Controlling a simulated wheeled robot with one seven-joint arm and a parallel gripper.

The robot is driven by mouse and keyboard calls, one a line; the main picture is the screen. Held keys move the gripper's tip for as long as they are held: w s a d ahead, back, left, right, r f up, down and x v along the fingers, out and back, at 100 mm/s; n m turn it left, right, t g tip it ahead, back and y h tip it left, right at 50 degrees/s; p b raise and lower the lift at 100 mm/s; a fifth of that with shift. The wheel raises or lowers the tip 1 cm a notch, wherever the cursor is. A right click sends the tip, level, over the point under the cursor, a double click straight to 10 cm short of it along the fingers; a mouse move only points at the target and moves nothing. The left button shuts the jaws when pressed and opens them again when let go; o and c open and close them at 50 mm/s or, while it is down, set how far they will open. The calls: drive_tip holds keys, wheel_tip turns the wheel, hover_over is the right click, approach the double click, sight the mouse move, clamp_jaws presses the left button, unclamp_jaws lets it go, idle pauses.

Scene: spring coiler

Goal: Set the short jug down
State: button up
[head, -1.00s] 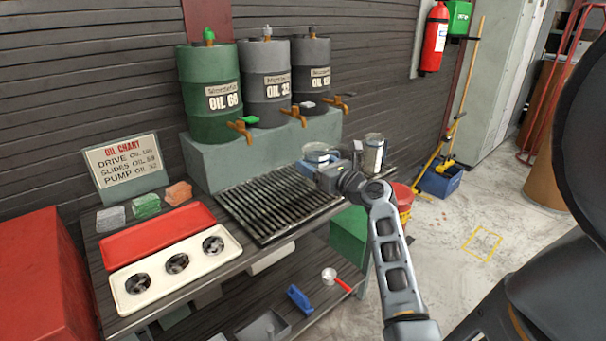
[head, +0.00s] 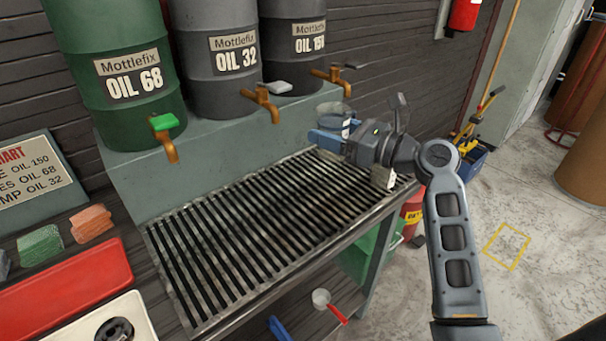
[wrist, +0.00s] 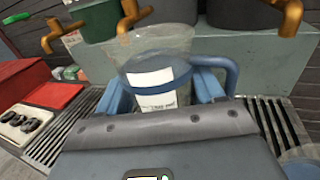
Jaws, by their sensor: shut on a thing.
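The short jug (wrist: 178,73) is clear, with a blue band, a white label and a blue handle to the right in the wrist view. My gripper (wrist: 163,95) is shut on it, one blue finger on each side. In the head view the jug (head: 333,111) looks upright at the far right end of the slatted drip grate (head: 250,225), near the oil 150 tap. My gripper (head: 328,138) hides its lower part there. The jug's base is hidden in both views, so I cannot tell whether it touches the grate.
Three oil drums with taps stand on a grey-green plinth (head: 135,185) behind the grate. A clear bluish rim (wrist: 303,168) shows at the wrist view's lower right. The grate's left and middle are bare. A red tray (head: 70,285) and coloured blocks lie left.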

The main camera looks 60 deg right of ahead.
drive_tip(key=shift+w+f, duration=0.15)
drive_tip(key=shift+w, duration=0.1)
drive_tip(key=shift+w+a+f+b, duration=0.35)
drive_tip(key=shift+w+a+f, duration=0.55)
drive_tip(key=shift+w+f, duration=0.8)
drive_tip(key=shift+w+a+f+b, duration=0.3)
drive_tip(key=shift+w+a+f, duration=0.55)
drive_tip(key=shift+w+f, duration=0.85)
drive_tip(key=shift+w+a+f+b, duration=0.35)
drive_tip(key=shift+w+a+f, duration=0.55)
drive_tip(key=shift+w+f, duration=0.75)
drive_tip(key=shift+s+f, duration=0.25)
drive_tip(key=shift+f, duration=0.1)
drive_tip(key=o, duration=1.3)
drive_tip(key=shift+c, duration=0.2)
drive_tip(key=shift+s+r, duration=0.1)
drive_tip(key=shift+s, duration=0.1)
drive_tip(key=s, duration=1.1)
drive_tip(key=shift+s+d, duration=0.15)
drive_tip(key=shift+s, duration=0.2)
